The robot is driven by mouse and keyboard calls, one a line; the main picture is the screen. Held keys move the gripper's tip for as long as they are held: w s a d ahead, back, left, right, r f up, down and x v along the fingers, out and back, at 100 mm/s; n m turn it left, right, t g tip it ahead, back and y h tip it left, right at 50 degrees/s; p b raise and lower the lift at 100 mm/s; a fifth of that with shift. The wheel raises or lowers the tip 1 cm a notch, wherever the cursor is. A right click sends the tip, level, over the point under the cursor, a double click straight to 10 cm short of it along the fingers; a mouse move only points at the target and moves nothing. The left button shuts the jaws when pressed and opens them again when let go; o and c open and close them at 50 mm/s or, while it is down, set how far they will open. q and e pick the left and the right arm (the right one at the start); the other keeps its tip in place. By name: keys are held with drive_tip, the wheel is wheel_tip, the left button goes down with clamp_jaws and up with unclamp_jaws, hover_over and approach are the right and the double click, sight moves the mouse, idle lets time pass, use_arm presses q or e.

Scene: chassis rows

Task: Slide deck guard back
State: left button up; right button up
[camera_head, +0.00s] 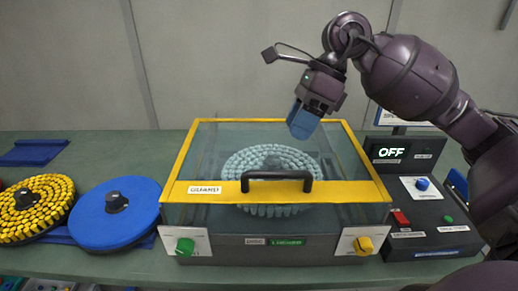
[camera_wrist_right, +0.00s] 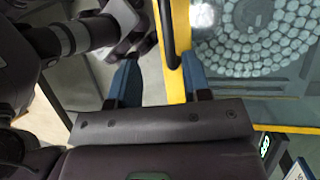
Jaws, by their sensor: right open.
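The deck guard (camera_head: 205,187) is a clear cover with a yellow frame over the machine's deck; it appears closed. Its black handle (camera_head: 277,175) stands on the front yellow bar. A round disc with pale teal pieces (camera_head: 262,157) shows through it. My right gripper (camera_head: 303,122) is open and empty, raised above the guard, with blue fingers pointing down. In the right wrist view, the handle (camera_wrist_right: 168,30) and yellow frame (camera_wrist_right: 180,25) appear between the two fingers (camera_wrist_right: 158,78), with no visible contact. My left gripper is out of view.
A control box (camera_head: 425,210) with an OFF display (camera_head: 391,153) stands to the right. A blue disc (camera_head: 117,214) and a disc with yellow pieces (camera_head: 35,207) lie to the left. Green (camera_head: 185,246) and yellow (camera_head: 364,245) knobs sit on the machine's front.

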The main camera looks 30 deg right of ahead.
drive_tip(key=shift+h, duration=0.3)
drive_tip(key=x, duration=0.8)
drive_tip(key=shift+w+d+f, duration=0.15)
drive_tip(key=shift+f, duration=0.25)
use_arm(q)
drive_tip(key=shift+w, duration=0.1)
use_arm(e)
drive_tip(key=shift+a+f, duration=0.3)
drive_tip(key=shift+f, duration=0.25)
drive_tip(key=c, duration=0.7)
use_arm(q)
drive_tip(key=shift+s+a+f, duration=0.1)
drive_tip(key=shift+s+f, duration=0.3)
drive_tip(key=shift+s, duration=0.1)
use_arm(e)
drive_tip(key=shift+w, duration=0.1)
clamp_jaws()
